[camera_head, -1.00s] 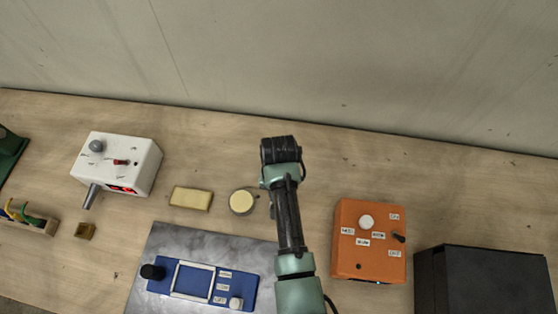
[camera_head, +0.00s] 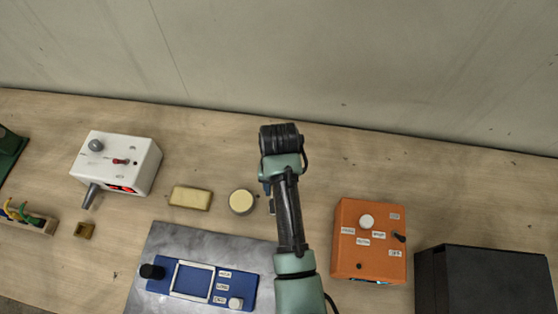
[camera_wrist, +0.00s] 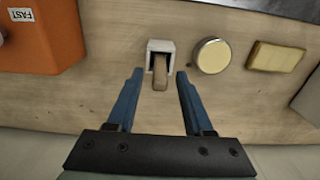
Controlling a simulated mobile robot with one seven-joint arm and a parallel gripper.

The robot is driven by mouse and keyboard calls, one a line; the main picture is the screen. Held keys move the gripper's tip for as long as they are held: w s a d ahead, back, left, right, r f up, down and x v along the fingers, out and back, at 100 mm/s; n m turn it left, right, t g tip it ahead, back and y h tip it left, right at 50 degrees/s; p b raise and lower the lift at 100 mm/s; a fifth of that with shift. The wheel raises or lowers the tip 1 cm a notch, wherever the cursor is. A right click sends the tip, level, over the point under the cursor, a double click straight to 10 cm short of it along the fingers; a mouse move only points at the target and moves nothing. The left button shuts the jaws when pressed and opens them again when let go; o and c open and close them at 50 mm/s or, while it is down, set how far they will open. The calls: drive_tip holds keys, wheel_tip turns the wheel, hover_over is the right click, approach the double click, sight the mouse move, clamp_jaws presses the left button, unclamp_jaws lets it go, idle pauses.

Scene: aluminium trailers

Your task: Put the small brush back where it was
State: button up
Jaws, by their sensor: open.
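In the wrist view, a small pale, square-edged holder (camera_wrist: 165,46) stands on the wooden table. A tan, handle-like piece (camera_wrist: 160,75) sticks out of it toward my gripper. It may be the small brush, but no bristles show. My gripper (camera_wrist: 160,82) has its two blue fingers spread apart, one on each side of the tan piece, with visible gaps. In the head view, my arm covers most of this spot, and only a sliver of the holder (camera_head: 272,207) shows beside it.
A round cream-topped tin (camera_wrist: 212,55) and a yellow block (camera_wrist: 275,56) lie right of the holder in the wrist view. An orange control box (camera_head: 368,240) and a black box (camera_head: 484,280) stand right in the head view. A blue panel (camera_head: 210,283) lies on a metal plate (camera_head: 150,245).

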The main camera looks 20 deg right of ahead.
wheel_tip(320, 180, up, 9)
drive_tip(key=shift+f, duration=0.15)
drive_tip(key=w+a+r+n+t+h, duration=0.1)
drive_tip(key=w+r+t, duration=0.4)
drive_tip(key=r, duration=0.5)
drive_tip(key=w+a+r+n+t, duration=0.15)
drive_tip(key=w+r+t, duration=0.35)
drive_tip(key=r, duration=0.5)
drive_tip(key=w+a+r+n+t+h, duration=0.15)
drive_tip(key=w+r+t, duration=0.35)
drive_tip(key=r, duration=0.5)
drive_tip(key=s+a+r+n+t, duration=0.1)
drive_tip(key=a+r+t, duration=0.15)
drive_tip(key=r, duration=0.55)
drive_tip(key=s+a+r+t, duration=0.1)
drive_tip(key=a+r+t, duration=0.15)
drive_tip(key=r, duration=0.55)
drive_tip(key=s+a+r+n+t+y, duration=0.1)
drive_tip(key=s+a+r+t+y, duration=0.1)
drive_tip(key=s+r+t, duration=0.5)
drive_tip(key=s+a+r, duration=0.1)
drive_tip(key=s+r, duration=0.4)
drive_tip(key=r, duration=0.3)
drive_tip(key=shift+s+a+r+n, duration=0.15)
drive_tip(key=shift+s+r+n, duration=0.15)
drive_tip(key=shift+s, duration=0.1)
